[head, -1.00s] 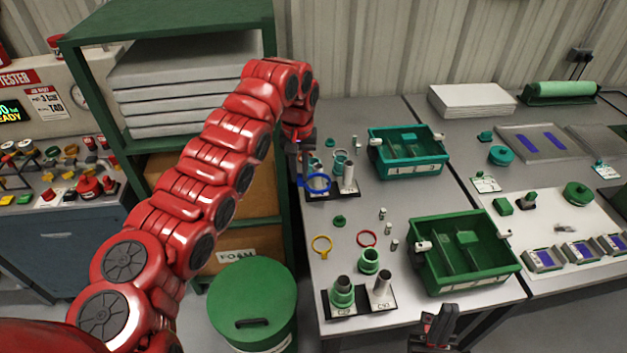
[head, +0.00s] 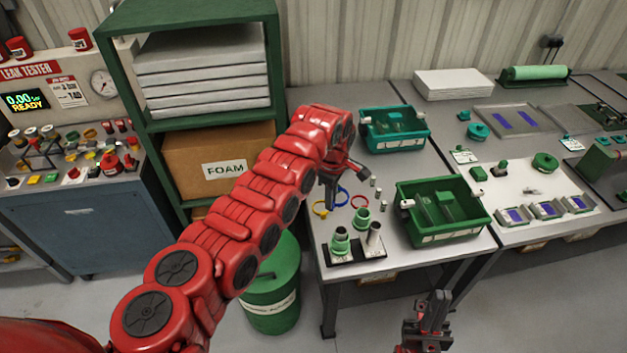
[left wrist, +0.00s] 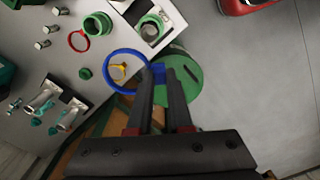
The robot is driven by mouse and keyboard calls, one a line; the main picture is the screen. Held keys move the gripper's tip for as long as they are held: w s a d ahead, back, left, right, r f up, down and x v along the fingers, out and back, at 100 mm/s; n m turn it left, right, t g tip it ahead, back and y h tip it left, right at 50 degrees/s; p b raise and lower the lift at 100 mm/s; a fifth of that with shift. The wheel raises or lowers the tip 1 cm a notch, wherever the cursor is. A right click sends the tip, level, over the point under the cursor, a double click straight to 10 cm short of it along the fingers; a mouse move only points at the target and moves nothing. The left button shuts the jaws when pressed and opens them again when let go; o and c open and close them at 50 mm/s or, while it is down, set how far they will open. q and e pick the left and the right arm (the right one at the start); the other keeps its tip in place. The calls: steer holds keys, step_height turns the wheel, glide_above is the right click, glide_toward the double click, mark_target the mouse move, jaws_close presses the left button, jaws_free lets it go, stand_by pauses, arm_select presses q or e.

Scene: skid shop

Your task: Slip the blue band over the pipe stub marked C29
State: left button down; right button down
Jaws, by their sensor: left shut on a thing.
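My left gripper (head: 332,200) is shut on the blue band (head: 342,197) and holds it by its tab. In the left wrist view the blue band (left wrist: 107,75) sticks out from the fingertips, with nothing inside it but the view below. Two pipe stubs stand on a dark base at the front of the bench: one with a green collar (head: 340,241) and a plain grey one (head: 374,234). The band is behind and above them, apart from both. Their labels are too small to read surely now. My right gripper (head: 435,312) is low at the front, apart from everything.
A yellow ring (head: 320,209), a red ring (head: 360,202) and a green collar (head: 362,218) lie near the band. A green bin (head: 441,238) stands right of the stubs, a teal bin (head: 394,145) behind. A green drum (head: 271,300) stands left of the bench.

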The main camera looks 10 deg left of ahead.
arm_select(q)
steer(key=s+d+f+n, duration=0.1)
steer(key=d+f+n, duration=0.1)
steer(key=f, duration=0.3)
steer(key=s+d+f+n+b, duration=0.1)
steer(key=s+d+f+n, duration=0.1)
steer(key=f+n, duration=0.3)
steer(key=shift+s+d, duration=0.15)
steer(key=shift+d, duration=0.5)
steer(key=shift+b, duration=0.55)
stand_by(0.9)
steer(key=shift+f, duration=0.2)
steer(key=shift+f+b, duration=0.4)
steer(key=shift+b, duration=0.2)
steer(key=shift+f, duration=0.1)
steer(key=shift+f+b, duration=0.35)
steer(key=shift+b, duration=0.25)
stand_by(0.3)
